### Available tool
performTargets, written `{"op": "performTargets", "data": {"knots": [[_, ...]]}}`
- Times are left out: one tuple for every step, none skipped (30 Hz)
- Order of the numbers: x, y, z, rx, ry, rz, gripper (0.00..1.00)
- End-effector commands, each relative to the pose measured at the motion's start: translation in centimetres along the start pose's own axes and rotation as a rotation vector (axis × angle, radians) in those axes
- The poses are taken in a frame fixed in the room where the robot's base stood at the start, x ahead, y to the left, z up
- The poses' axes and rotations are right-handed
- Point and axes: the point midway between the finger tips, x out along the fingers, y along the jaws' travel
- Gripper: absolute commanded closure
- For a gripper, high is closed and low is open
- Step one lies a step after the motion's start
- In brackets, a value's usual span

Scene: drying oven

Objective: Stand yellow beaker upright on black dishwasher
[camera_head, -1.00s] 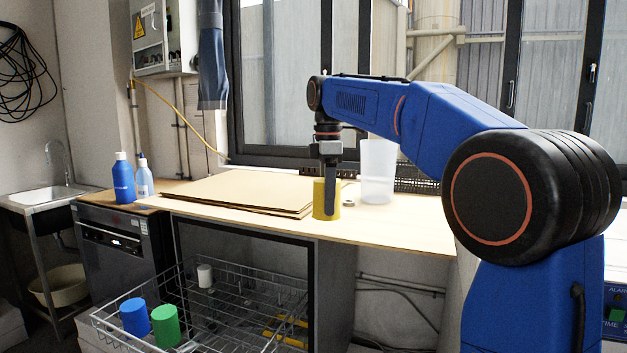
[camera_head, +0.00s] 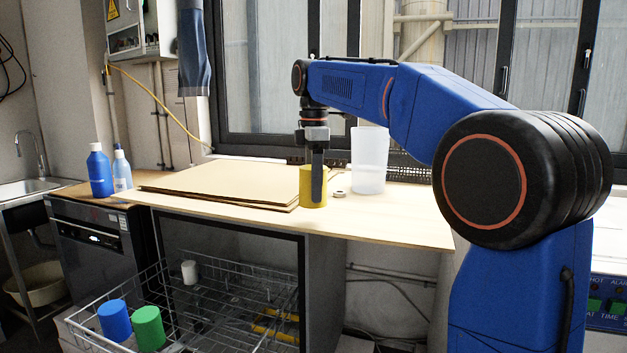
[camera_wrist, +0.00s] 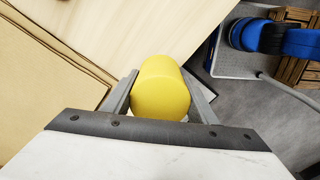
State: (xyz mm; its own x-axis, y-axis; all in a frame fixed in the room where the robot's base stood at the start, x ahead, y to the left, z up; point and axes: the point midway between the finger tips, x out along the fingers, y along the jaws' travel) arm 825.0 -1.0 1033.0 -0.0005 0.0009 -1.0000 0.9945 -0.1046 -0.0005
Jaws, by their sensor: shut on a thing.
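The yellow beaker (camera_head: 306,187) is between the fingers of my gripper (camera_head: 317,190), which is shut on it. In the wrist view the beaker (camera_wrist: 160,88) shows a smooth, rounded, closed-looking end between the fingers (camera_wrist: 160,100). In the head view it looks vertical, at the right edge of the cardboard on the wooden worktop. I cannot tell whether its lower end touches the worktop. The black dishwasher (camera_head: 95,262) appears to be the dark appliance with a front panel at the left, under a wooden top.
A blue bottle (camera_head: 99,172) and a pale bottle (camera_head: 122,172) stand on the dishwasher's top. Flat cardboard (camera_head: 220,182) lies on the worktop (camera_head: 400,220). A tall translucent cup (camera_head: 369,160) stands right of the beaker. Below, a wire rack (camera_head: 225,310) holds blue and green beakers.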

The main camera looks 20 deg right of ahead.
Motion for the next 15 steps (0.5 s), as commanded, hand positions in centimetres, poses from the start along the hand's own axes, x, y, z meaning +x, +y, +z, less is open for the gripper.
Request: {"op": "performTargets", "data": {"knots": [[0.4, -0.1, 0.0, 0.000, 0.000, -0.002, 0.69], [0.7, -0.1, 0.0, 0.000, -0.001, -0.002, 0.69], [1.0, -0.1, 0.0, 0.000, 0.000, -0.002, 0.69], [1.2, -0.1, 0.0, 0.000, 0.000, -0.001, 0.69], [1.5, -0.1, 0.0, 0.000, 0.000, -0.001, 0.69], [1.8, -0.1, 0.0, 0.000, 0.000, -0.001, 0.69], [2.1, -0.1, 0.0, 0.000, -0.001, -0.002, 0.69], [2.3, -0.1, 0.0, 0.000, 0.000, -0.002, 0.69], [2.6, -0.1, 0.0, 0.000, 0.000, -0.001, 0.69], [2.8, 0.0, 0.0, 0.000, 0.000, 0.000, 0.69], [3.0, -0.1, 0.0, 0.000, 0.000, -0.001, 0.69], [3.3, -0.1, 0.0, 0.000, 0.000, -0.001, 0.69], [3.5, -0.1, 0.0, 0.000, 0.000, -0.001, 0.69], [3.7, -0.1, 0.0, 0.000, 0.000, -0.001, 0.69], [3.9, -0.1, 0.0, 0.000, 0.000, 0.000, 0.69]]}}
